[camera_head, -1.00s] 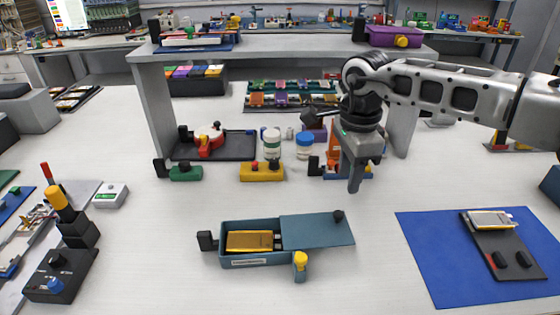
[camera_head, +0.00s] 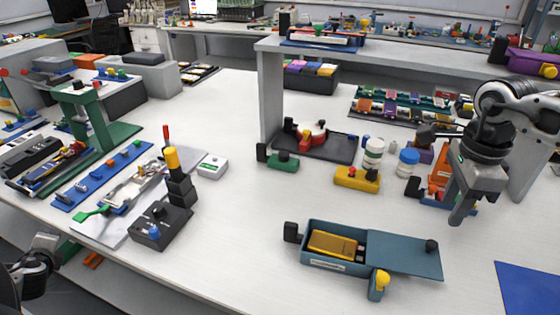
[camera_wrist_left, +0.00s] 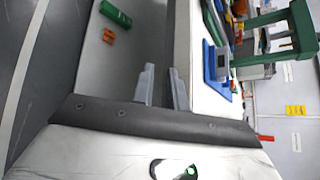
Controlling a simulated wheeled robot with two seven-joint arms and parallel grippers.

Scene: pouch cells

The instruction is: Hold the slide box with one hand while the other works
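The slide box (camera_head: 415,262) is a teal tray with a flat lid slid off to the right, so it stands partly open on the white bench in the head view. A gold pouch cell (camera_head: 333,244) lies in its open left part. A black knob sits at its left end, another on the lid, and a yellow knob at its front. My right gripper (camera_head: 457,218) hangs beyond and right of the box, apart from it; its finger gap is not clear. My left gripper (camera_wrist_left: 160,78) is open and empty in the left wrist view, well away from the box.
A black stand with a yellow-topped post (camera_head: 172,160) is left of the box. A yellow block (camera_head: 357,180), white jar (camera_head: 373,155) and blue-capped jar (camera_head: 408,160) stand behind it. A blue mat (camera_head: 530,290) lies at right. Bench around the box is clear.

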